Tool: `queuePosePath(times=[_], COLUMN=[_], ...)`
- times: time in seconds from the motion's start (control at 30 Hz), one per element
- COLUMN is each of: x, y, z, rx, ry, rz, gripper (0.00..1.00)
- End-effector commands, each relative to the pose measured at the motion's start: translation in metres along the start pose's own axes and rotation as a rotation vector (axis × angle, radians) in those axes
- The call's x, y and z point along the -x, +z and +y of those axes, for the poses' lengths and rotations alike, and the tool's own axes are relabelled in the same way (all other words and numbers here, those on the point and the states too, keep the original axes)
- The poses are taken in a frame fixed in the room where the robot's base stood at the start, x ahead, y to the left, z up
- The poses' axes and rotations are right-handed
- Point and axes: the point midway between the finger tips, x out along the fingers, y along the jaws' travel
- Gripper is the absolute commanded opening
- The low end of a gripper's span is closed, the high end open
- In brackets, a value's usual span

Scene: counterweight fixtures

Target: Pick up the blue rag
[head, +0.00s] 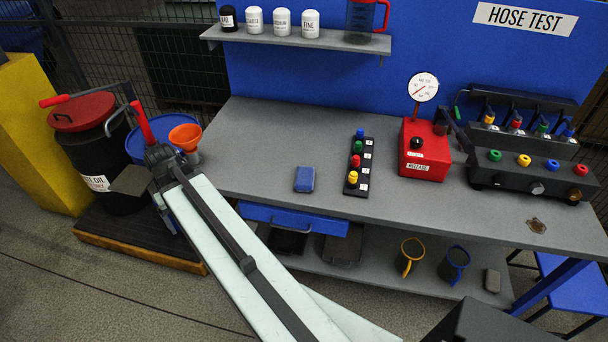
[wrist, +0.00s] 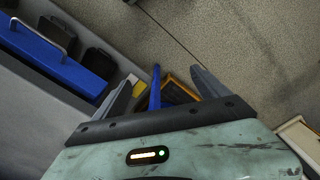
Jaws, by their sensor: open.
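The blue rag (head: 305,179) looks like a small folded pad with rounded corners. It lies flat on the grey bench top, left of the row of coloured knobs. My gripper (wrist: 163,84) is open in the wrist view, its two grey fingers spread with nothing held. It points down past the bench toward the floor. A blue post shows between the fingers, farther off. In the head view my arm reaches to the bench's left end, so the gripper is left of the rag and apart from it. The rag is not in the wrist view.
An orange funnel (head: 185,134) stands at the bench's left end, by a black drum with a red lid (head: 84,112). A blue drawer (head: 293,218) is under the front edge. A red gauge box (head: 424,150) and black manifold (head: 532,173) stand right. Bench around the rag is clear.

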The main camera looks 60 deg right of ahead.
Motion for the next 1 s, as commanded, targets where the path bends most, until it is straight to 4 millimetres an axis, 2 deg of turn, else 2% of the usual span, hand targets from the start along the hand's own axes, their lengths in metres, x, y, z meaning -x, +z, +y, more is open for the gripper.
queuePosePath(times=[0.03, 0.13, 0.2, 0.3, 0.4, 0.5, 0.57, 0.73, 0.9, 1.0], x=[0.022, 0.042, 0.054, 0.067, 0.075, 0.078, 0.078, 0.071, 0.048, 0.048], y=[-0.008, -0.003, 0.010, 0.037, 0.062, 0.079, 0.084, 0.085, 0.085, 0.085], z=[0.055, 0.157, 0.223, 0.300, 0.351, 0.378, 0.385, 0.387, 0.387, 0.387], rx=[-0.108, -0.309, -0.440, -0.597, -0.706, -0.766, -0.783, -0.787, -0.786, -0.786], ry=[0.000, 0.000, 0.000, -0.001, -0.001, -0.001, -0.001, 0.000, 0.000, 0.000], rz=[0.000, 0.000, 0.000, 0.000, 0.000, 0.000, 0.000, 0.000, 0.000, 0.000], gripper=[0.85, 0.85, 0.85, 0.85, 0.85, 0.85, 0.85, 0.85, 0.85, 0.85])
